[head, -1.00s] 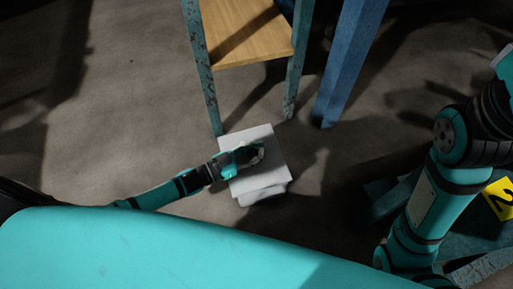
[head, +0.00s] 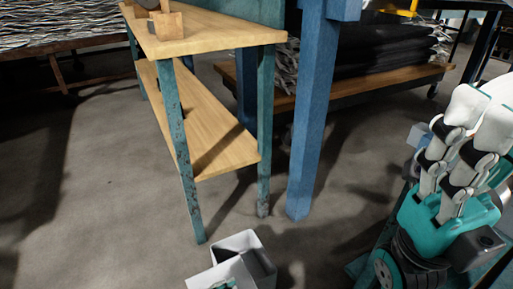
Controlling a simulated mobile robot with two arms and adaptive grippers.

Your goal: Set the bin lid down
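The light grey bin (head: 246,242) stands on the floor at the bottom centre of the head view, close to the shelf's front legs. Its top is partly uncovered and its dark inside shows. A pale panel (head: 208,277), apparently the bin lid, lies across its near left side; its lower part is cut off by the frame. A small teal piece of my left arm or gripper (head: 224,285) shows there at the bottom edge; its fingers cannot be made out. My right gripper (head: 468,130), with pale fingers raised, is at the right, far from the bin. Its finger gap is unclear.
A wooden shelf unit (head: 220,150) with teal legs stands just behind the bin. A blue post (head: 312,120) is right of it. A low wooden platform (head: 390,88) carries dark stacked sheets at the back. The floor left of the bin is clear.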

